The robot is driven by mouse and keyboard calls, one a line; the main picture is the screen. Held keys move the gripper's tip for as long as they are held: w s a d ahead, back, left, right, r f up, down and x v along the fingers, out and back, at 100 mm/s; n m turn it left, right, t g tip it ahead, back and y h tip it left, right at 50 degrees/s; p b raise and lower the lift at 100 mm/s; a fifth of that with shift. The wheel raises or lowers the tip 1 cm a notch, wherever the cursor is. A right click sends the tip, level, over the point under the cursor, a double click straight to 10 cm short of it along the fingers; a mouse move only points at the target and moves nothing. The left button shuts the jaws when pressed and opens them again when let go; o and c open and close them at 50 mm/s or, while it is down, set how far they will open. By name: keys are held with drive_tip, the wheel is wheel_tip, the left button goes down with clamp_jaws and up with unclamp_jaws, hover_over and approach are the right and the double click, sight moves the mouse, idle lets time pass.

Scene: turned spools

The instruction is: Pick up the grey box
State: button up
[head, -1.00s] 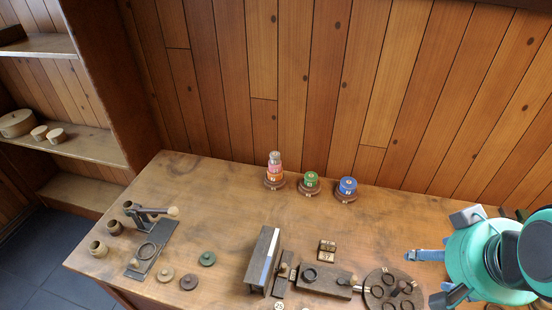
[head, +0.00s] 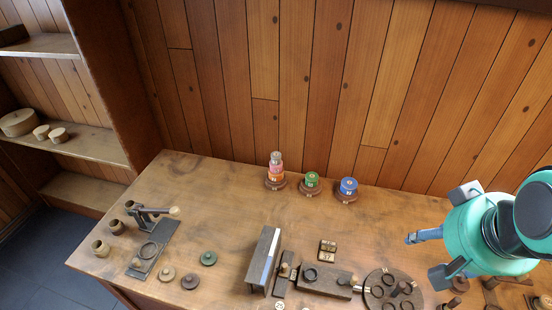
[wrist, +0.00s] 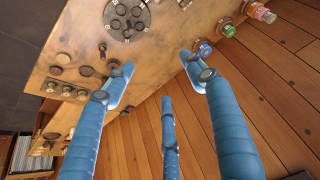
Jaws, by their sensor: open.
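No plainly grey box stands out in the head view. The nearest match is a long dark grey-brown block (head: 261,259) with a pale and blue side, standing on the bench left of the round holder; I cannot tell if it is the grey box. My gripper (head: 411,238) is at the right of the head view, above the bench and apart from that block. In the wrist view my gripper (wrist: 156,68) has its blue fingers spread, with nothing between them. I cannot pick out the block in the wrist view.
A round holder (head: 391,288) lies at the front right. A lever tool (head: 150,247) is at the left. The bench centre is clear.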

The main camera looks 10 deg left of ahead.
drive_tip(key=w+a+r+g+p, duration=0.1)
drive_tip(key=w+a+r+p, duration=0.2)
drive_tip(key=w, duration=0.6)
drive_tip(key=w+a+r+p, duration=0.1)
drive_tip(key=w+a+r, duration=0.2)
drive_tip(key=w+r, duration=0.35)
drive_tip(key=m+g+p, duration=0.2)
drive_tip(key=g+p, duration=0.2)
drive_tip(key=p, duration=0.8)
hover_over(276, 154)
wheel_tip(276, 154, down, 26)
drive_tip(key=shift+f, duration=0.25)
drive_tip(key=shift+f+p, duration=0.4)
drive_tip(key=shift+f, duration=3.9)
